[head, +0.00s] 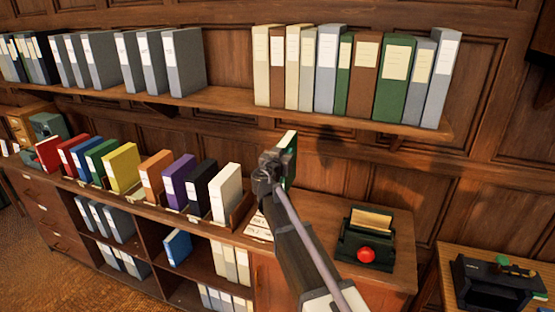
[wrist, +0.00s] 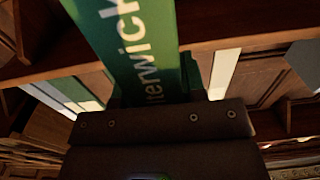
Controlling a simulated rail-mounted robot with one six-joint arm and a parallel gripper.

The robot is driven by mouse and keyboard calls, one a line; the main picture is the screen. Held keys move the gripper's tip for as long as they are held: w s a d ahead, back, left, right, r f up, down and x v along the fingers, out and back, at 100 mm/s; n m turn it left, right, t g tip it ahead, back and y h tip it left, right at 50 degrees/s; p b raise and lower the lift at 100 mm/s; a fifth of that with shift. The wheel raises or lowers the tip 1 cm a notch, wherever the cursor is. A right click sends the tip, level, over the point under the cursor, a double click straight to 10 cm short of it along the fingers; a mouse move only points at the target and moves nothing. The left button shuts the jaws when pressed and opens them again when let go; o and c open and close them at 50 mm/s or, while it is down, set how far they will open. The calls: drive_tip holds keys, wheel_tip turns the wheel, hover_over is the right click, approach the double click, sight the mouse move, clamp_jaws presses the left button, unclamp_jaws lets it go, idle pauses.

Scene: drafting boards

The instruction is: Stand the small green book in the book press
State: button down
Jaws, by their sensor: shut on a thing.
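A green book (wrist: 128,50) with white lettering, partly readable as "terwick", fills the upper left of the wrist view, rising from the dark gripper body (wrist: 162,130). In the head view my gripper (head: 276,165) is shut on this book (head: 292,167), held up in front of the wall panels, above the counter. Much of the book is hidden behind the gripper. A dark green device with a red knob (head: 367,254) and a cream block in it stands on the counter to the right. I cannot tell for sure whether it is the book press.
A row of coloured binders, including a white one (head: 226,193), stands on the counter left of my arm. An upper shelf (head: 350,124) with binders runs behind. Another dark device (head: 495,285) sits on a table at right. Bare counter (head: 315,207) lies behind my arm.

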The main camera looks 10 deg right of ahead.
drive_tip(key=s+d, duration=0.4)
drive_tip(key=d, duration=0.5)
drive_tip(key=shift+s+d, duration=0.15)
drive_tip(key=shift+s, duration=0.2)
